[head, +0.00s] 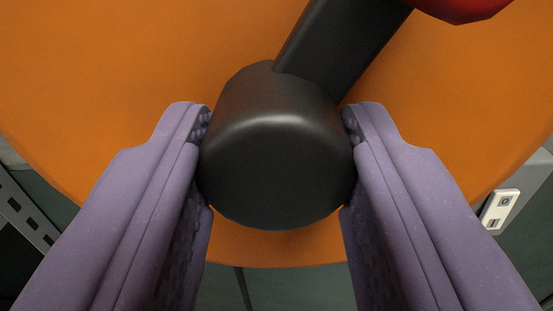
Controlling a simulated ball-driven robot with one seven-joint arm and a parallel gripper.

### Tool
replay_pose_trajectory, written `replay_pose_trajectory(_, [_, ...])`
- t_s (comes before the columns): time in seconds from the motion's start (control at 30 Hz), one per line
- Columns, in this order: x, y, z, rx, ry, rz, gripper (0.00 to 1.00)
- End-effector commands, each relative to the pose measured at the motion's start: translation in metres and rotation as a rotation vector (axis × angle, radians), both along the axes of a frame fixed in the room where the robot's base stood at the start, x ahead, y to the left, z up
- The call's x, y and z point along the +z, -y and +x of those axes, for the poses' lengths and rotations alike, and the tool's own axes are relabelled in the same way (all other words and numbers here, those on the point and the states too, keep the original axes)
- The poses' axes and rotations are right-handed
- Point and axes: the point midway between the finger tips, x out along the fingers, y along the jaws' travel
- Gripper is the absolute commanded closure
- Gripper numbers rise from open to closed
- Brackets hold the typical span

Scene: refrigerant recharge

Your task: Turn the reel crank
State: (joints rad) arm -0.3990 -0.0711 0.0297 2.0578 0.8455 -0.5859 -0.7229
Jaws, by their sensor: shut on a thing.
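The reel crank's black rounded knob (277,165) is in the middle of the head view. A black crank arm (338,45) runs from it up and to the right. My gripper (277,150) has its two purple fingers on the left and right sides of the knob, shut on it. The orange reel disc (110,90) fills most of the view behind the crank. A red part (465,8) shows at the top right edge, at the crank arm's upper end. The inner faces of the fingers against the knob are partly hidden.
A perforated grey metal strip (28,212) shows at the lower left, beyond the disc's edge. A white socket-like box (499,208) is at the lower right. A thin dark line (243,288) runs on the dark green surface below the disc.

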Motion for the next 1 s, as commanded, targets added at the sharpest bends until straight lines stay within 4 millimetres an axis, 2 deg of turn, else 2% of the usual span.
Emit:
replay_pose_trajectory(0.27, [-0.0006,0.0002,0.0,-0.001,0.002,0.155,0.88])
replay_pose_trajectory(1.0, [-0.0013,-0.0013,0.0,0.0,-0.001,0.849,0.89])
